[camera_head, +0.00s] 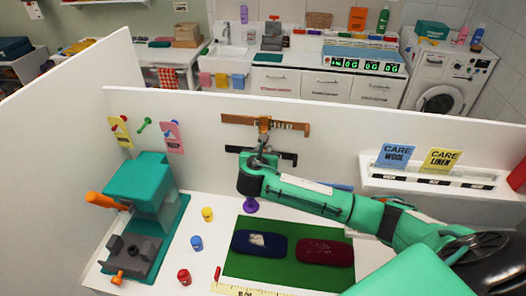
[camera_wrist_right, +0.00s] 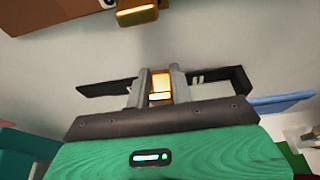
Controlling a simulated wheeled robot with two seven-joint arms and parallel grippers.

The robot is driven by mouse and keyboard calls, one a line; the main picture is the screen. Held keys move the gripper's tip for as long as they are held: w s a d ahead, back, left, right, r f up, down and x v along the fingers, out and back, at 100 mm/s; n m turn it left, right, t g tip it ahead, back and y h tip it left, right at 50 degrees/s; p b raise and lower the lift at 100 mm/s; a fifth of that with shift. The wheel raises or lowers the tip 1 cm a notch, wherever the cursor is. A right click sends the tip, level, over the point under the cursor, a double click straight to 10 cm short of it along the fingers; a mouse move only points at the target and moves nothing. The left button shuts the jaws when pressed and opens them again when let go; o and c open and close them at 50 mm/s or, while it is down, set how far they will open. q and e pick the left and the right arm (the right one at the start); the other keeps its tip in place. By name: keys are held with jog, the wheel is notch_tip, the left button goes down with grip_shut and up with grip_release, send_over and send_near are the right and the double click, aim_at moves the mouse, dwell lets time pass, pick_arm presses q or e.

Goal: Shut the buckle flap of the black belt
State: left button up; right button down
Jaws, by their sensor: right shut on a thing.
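The black belt (camera_head: 288,158) is mounted flat on the white partition wall, below a brown belt. In the right wrist view the black belt (camera_wrist_right: 225,80) runs out on both sides of my right gripper (camera_wrist_right: 160,88). The gripper's two fingers are closed around the amber buckle flap (camera_wrist_right: 161,83) at the middle of the belt. In the head view my right gripper (camera_head: 259,158) is at the buckle and hides it. The flap's exact angle cannot be told. My left gripper is not in view.
The brown belt (camera_head: 290,125) hangs just above, its buckle near my right gripper. A green mat (camera_head: 290,268) with two cases lies below. A teal machine (camera_head: 145,190) stands at left. A shelf (camera_head: 430,183) with care cards is at right.

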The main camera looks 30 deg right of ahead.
jog(key=shift+f+t+h+b, duration=0.4)
jog(key=shift+f+t+b, duration=0.1)
jog(key=shift+b, duration=0.15)
jog(key=t+h+b, duration=0.1)
jog(key=b, duration=0.2)
jog(key=f+t+h+b, duration=0.1)
jog(key=t+b, duration=0.1)
jog(key=b, duration=0.1)
jog(key=t+h+b, duration=0.1)
jog(key=b, duration=0.2)
jog(key=shift+s+a+f+t, duration=0.1)
jog(key=shift+s+f+t, duration=0.05)
jog(key=shift+f+t, duration=0.2)
jog(key=t+h+b, duration=0.2)
jog(key=b, duration=0.5)
jog(key=t+h+b, duration=0.1)
jog(key=t+b, duration=0.1)
jog(key=b, duration=0.4)
jog(key=shift+w+d+f+h+b, duration=0.2)
jog(key=shift+f+h+b, duration=0.15)
jog(key=shift+f+h, duration=0.05)
jog(key=shift+t+b, duration=0.25)
jog(key=shift+b, duration=0.05)
jog(key=shift+r+b, duration=0.15)
jog(key=shift+b, duration=0.15)
jog(key=shift+r, duration=0.1)
jog(key=c, duration=1.4)
grip_release()
jog(key=shift+c, duration=0.2)
jog(key=shift+o, duration=1)
